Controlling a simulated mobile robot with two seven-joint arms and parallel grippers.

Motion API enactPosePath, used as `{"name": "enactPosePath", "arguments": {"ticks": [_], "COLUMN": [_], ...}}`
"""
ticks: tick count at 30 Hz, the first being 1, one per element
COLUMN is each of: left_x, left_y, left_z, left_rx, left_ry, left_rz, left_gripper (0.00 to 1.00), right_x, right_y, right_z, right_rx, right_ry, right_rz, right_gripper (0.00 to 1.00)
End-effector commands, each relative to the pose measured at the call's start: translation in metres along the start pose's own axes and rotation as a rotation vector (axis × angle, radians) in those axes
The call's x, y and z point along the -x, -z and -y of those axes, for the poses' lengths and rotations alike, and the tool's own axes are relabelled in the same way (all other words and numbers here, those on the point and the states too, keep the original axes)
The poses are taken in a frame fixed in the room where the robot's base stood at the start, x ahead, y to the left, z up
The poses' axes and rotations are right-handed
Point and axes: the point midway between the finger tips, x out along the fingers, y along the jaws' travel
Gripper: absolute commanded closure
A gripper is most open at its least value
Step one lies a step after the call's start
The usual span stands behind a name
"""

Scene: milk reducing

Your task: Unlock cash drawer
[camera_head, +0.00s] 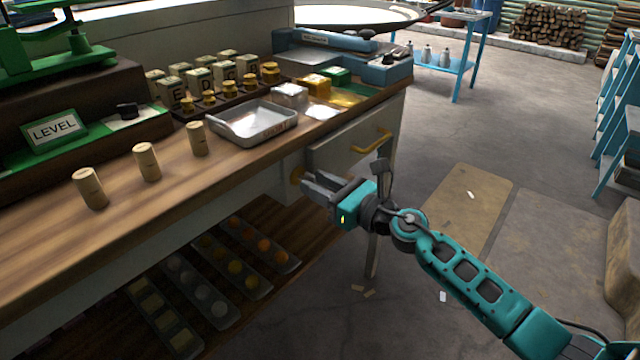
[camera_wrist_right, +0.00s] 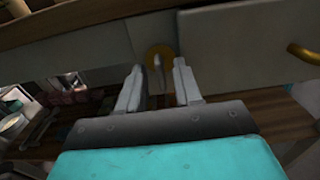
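The grey cash drawer (camera_head: 335,150) is shut under the right end of the wooden counter, with a yellow handle (camera_head: 371,141). A round brass lock plate (camera_head: 296,174) sits on the front panel left of the drawer. In the right wrist view the lock plate (camera_wrist_right: 160,52) has a thin grey piece like a key (camera_wrist_right: 158,72) standing out from it. My right gripper (camera_head: 312,182) points at the lock. Its fingers (camera_wrist_right: 158,85) are apart, one on each side of the key, with gaps visible. My left gripper is not in view.
The counter (camera_head: 240,165) holds a metal tray (camera_head: 255,122), several wooden cylinders (camera_head: 147,162), lettered blocks and a green scale (camera_head: 60,55). A lower shelf (camera_head: 290,235) with trays of round pieces lies under the counter. Open floor lies to the right.

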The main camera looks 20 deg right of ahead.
Motion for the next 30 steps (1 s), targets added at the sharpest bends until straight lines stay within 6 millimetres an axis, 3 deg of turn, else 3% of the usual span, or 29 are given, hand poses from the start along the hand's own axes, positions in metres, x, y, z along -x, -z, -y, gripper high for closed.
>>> {"name": "enactPosePath", "arguments": {"ticks": [7,18,30], "left_x": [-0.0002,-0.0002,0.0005], "left_y": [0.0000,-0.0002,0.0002], "left_z": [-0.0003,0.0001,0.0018], "left_rx": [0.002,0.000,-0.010], "left_ry": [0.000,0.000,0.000], "left_rz": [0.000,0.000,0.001], "left_gripper": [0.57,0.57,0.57], "right_x": [-0.0006,-0.0003,-0.0002], "right_y": [0.0002,0.0001,-0.0002], "right_z": [-0.0001,0.0000,0.0002], "right_rx": [-0.001,-0.001,-0.011], "right_ry": [0.000,0.000,0.000], "right_rz": [0.000,0.000,0.000], "right_gripper": [0.66,1.00,1.00]}}
